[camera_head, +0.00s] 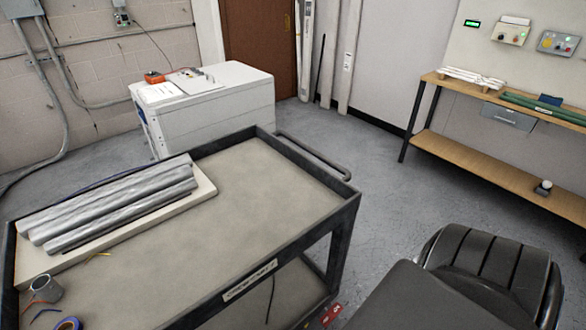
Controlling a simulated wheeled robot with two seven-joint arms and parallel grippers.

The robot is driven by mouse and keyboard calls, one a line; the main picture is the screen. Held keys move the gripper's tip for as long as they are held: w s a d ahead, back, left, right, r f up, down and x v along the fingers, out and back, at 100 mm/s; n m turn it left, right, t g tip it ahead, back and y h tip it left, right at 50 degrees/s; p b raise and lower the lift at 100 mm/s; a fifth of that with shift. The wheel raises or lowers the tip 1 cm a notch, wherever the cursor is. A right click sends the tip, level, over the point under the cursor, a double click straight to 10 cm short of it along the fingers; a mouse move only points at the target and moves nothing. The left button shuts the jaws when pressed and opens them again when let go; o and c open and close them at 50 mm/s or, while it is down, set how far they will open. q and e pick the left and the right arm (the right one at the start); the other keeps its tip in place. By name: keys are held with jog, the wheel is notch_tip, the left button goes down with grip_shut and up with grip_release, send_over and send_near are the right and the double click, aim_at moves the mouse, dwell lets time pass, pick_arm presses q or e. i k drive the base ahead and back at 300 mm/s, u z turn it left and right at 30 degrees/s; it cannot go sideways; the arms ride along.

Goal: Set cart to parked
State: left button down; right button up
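The cart (255,200) has a dark frame, a tan top and a label on its near side. It stands in the lower left and middle, cut off by the picture's bottom edge. Its dark bar handle (318,155) sticks out at the far right side. A small red part (331,314) with light marks shows low by the cart's near right leg; I cannot tell its position. The wheels are not clearly visible. Neither of my grippers is in view.
Silvery tubes (110,205) lie on a pale board on the cart, with a metal cup (46,288) and tape roll (68,324) nearby. A white cabinet (215,105) stands behind. A wooden-topped bench (450,84) is at right. Grey floor (385,190) between cart and bench is clear.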

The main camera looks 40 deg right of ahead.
aim_at(226, 251)
jog(key=u, duration=2.7)
jog(key=k, duration=2.75)
jog(key=z, duration=2.3)
jog(key=i, duration=0.5)
